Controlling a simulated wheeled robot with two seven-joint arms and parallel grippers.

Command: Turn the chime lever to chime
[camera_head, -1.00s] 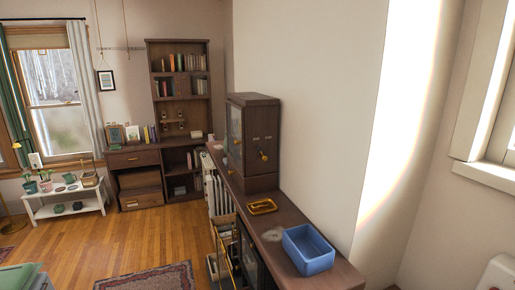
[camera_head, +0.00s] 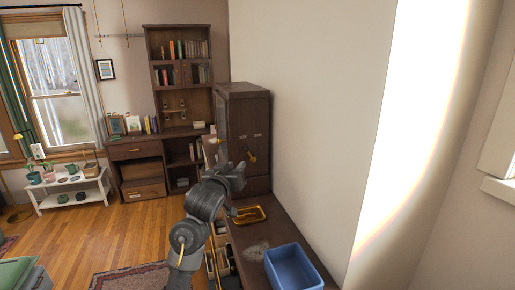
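A tall dark wooden cabinet (camera_head: 258,106) stands on the long brown sideboard. On its near side are two small pale labels and a small brass lever (camera_head: 252,157), which looks like the chime lever. The lever is small, and I cannot read the labels or its exact setting. My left gripper (camera_head: 243,168) is just left of and below the lever, close to the cabinet's near side. I cannot tell whether it touches the lever. Its fingers are too small and dark to show whether they are open. My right gripper is not in view.
A yellow tray (camera_head: 248,214) lies on the sideboard (camera_head: 280,228) below the cabinet, close to my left arm. A blue bin (camera_head: 292,268) stands nearer. The wall (camera_head: 310,130) bounds the right side. Open wooden floor (camera_head: 140,230) lies to the left.

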